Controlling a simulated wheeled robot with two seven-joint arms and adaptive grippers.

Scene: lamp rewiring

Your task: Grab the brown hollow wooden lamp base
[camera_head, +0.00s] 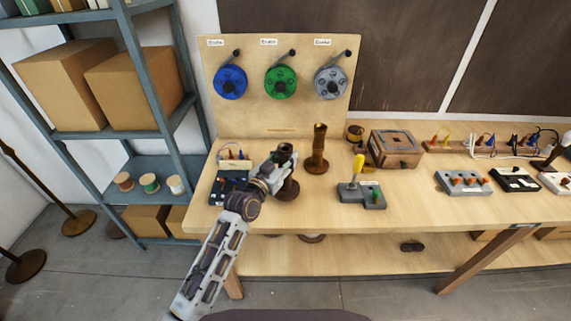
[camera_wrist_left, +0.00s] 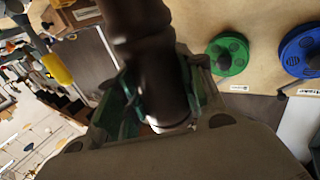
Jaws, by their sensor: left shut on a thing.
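A dark brown, round wooden lamp base (camera_head: 286,149) stands upright near the front left of the workbench, its top and round foot showing around my gripper. My left gripper (camera_head: 276,168) is shut on its column from the left. In the left wrist view, the dark brown column (camera_wrist_left: 140,45) passes between the green-edged fingers of my left gripper (camera_wrist_left: 160,105). I cannot tell whether its foot touches the bench. A second, lighter brown column (camera_head: 318,148) on a round foot stands just behind to the right, apart from the gripper. My right gripper is out of view.
A pegboard with blue (camera_head: 230,82), green (camera_head: 281,81) and grey (camera_head: 331,82) spools stands behind. A yellow-handled tool stand (camera_head: 361,193) and a wooden box (camera_head: 396,148) are to the right. A dark tray (camera_head: 228,190) sits left of the gripper.

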